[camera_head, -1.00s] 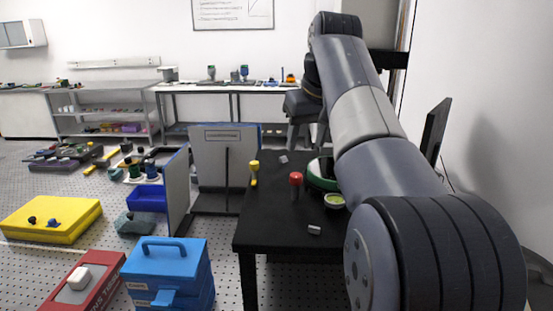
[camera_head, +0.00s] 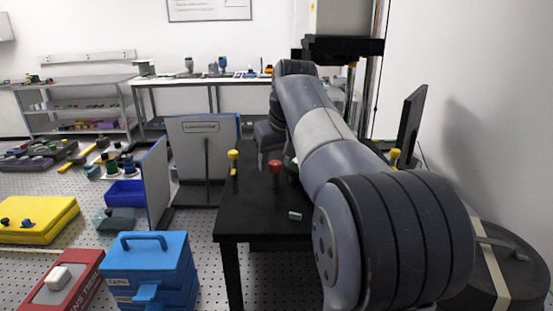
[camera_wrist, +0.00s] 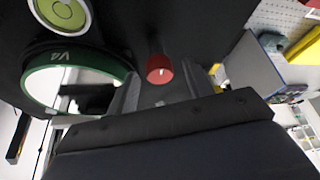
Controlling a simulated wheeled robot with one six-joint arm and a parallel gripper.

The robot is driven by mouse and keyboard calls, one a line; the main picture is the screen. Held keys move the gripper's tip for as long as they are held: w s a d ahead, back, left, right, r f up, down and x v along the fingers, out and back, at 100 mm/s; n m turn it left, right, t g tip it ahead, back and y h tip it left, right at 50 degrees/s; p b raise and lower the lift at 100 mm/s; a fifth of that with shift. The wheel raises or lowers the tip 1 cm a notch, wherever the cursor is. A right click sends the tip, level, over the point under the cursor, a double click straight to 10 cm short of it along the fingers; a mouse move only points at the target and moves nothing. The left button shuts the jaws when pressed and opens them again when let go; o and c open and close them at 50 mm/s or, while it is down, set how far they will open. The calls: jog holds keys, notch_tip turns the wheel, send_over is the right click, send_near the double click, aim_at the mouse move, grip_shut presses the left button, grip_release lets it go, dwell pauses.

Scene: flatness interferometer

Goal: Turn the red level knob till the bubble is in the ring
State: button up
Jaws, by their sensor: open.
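The red level knob (camera_head: 275,166) stands upright on the black table in the head view. In the wrist view its red top (camera_wrist: 159,68) shows close ahead, between the grey fingers of my gripper (camera_wrist: 162,86). The fingers are apart, and no grip on the knob shows. The round yellow-green bubble level (camera_wrist: 63,12) is at the top left of the wrist view, cut by the frame edge. A circle shows on it, but I cannot tell where the bubble lies against the ring. My arm hides the level in the head view.
A green-rimmed disc marked V4 (camera_wrist: 121,68) lies beside the knob. Yellow knobs stand at the table's left (camera_head: 233,156) and right (camera_head: 395,155). A small grey block (camera_head: 295,215) lies near the front of the black table (camera_head: 255,222). A dark monitor (camera_head: 412,120) stands at right.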

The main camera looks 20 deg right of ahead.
jog(key=shift+c, duration=0.4)
jog(key=c, duration=0.9)
jog(key=shift+a+r+m+h+p, duration=0.1)
jog(key=shift+r+m+h+p, duration=0.15)
jog(key=shift+m+p, duration=0.6)
jog(key=shift+f+m+h+p, duration=0.2)
jog(key=shift+m+h+p, duration=0.4)
jog(key=shift+m, duration=0.85)
jog(key=o, duration=1)
